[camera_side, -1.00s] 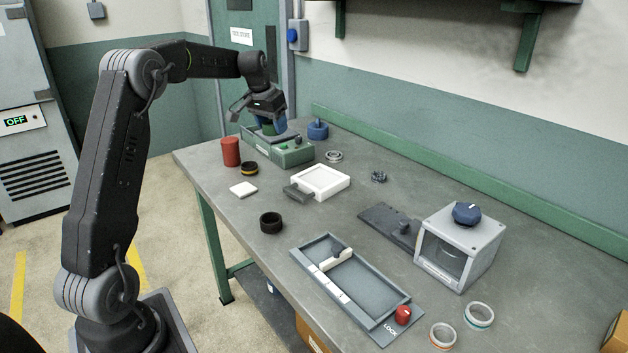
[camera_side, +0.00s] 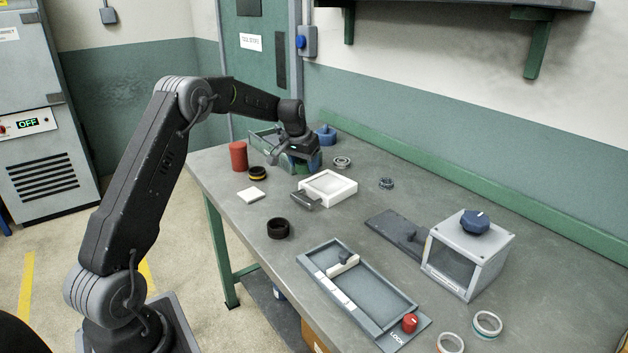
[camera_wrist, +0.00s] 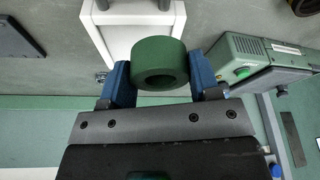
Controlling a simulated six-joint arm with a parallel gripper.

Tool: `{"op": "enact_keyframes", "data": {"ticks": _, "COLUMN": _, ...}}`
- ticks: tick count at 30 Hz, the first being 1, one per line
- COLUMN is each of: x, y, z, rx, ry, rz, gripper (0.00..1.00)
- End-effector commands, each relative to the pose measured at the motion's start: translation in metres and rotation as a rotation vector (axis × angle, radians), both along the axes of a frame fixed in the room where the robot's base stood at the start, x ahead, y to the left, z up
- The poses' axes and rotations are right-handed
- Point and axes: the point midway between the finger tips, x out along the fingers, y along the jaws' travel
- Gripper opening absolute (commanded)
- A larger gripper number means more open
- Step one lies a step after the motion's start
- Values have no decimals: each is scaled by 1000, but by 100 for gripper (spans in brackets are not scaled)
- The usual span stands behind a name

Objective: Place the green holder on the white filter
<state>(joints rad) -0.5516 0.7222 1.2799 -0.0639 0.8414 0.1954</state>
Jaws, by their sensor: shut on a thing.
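My gripper (camera_wrist: 161,82) is shut on the green holder (camera_wrist: 160,52), a thick green ring seen between its blue fingers in the wrist view. In the side view my gripper (camera_side: 302,163) is low at the far end of the bench, just behind the white square frame (camera_side: 341,196) with a grey handle. This frame also shows in the wrist view (camera_wrist: 92,36), just beyond the ring and to its left. The holder looks apart from it, but the gap is hard to judge. A flat white square (camera_side: 250,195) lies nearer the bench's left edge. Which white piece is the filter is unclear.
A green box (camera_side: 264,141) stands beside my gripper; it also shows in the wrist view (camera_wrist: 240,70). A red cylinder (camera_side: 239,156), black-yellow ring (camera_side: 257,173), blue knob piece (camera_side: 326,136) and metal ring (camera_side: 342,162) are nearby. The mid-bench has free room.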

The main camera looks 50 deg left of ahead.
Motion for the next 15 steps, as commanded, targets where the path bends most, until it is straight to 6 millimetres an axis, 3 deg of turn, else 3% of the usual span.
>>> {"op": "enact_keyframes", "data": {"ticks": 6, "x": 21, "y": -14, "z": -15, "rx": 1, "ry": 0, "rz": 0, "gripper": 33}}
{"op": "enact_keyframes", "data": {"ticks": 11, "x": 22, "y": -16, "z": -24, "rx": 0, "ry": 2, "rz": 0, "gripper": 33}}
{"op": "enact_keyframes", "data": {"ticks": 15, "x": 22, "y": -16, "z": -45, "rx": -2, "ry": 4, "rz": 1, "gripper": 33}}
